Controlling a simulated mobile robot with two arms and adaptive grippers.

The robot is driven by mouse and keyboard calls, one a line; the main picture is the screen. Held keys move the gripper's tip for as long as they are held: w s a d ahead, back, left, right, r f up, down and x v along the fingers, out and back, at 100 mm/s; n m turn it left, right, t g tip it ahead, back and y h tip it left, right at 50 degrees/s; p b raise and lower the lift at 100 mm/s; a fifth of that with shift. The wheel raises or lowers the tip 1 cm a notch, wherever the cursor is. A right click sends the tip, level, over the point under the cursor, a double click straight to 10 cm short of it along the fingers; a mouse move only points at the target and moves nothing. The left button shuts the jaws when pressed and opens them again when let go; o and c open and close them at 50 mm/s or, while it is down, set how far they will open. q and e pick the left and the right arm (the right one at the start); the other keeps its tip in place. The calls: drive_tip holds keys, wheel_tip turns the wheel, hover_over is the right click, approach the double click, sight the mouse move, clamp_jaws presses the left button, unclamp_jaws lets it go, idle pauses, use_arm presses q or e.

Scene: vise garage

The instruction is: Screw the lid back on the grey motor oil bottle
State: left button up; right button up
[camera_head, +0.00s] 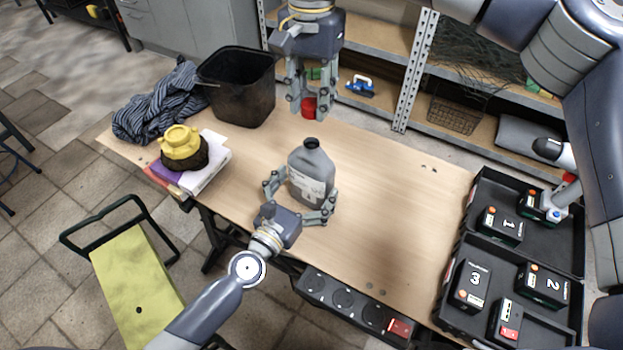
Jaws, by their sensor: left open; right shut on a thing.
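The grey motor oil bottle (309,180) stands upright on the wooden workbench, with its dark neck uncovered at the top. My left gripper (300,200) is open, with its fingers on both sides of the bottle's lower body; I cannot tell whether they touch it. My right gripper (309,100) points down above and slightly behind the bottle. It is shut on the red lid (309,108), which is apart from the bottle's neck.
A black bin (240,88), a striped cloth (160,104) and books (205,168) with a yellow-topped object (182,146) are at the bench's left. An open black case (478,205) with numbered batteries is at the right. The bench (400,220) right of the bottle is clear.

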sight(312, 119)
use_arm(q)
drive_tip(key=shift+x, duration=0.85)
drive_tip(key=c, duration=1.4)
use_arm(e)
drive_tip(key=shift+f, duration=2.5)
drive_tip(key=shift+f, duration=0.85)
drive_tip(key=shift+f, duration=0.55)
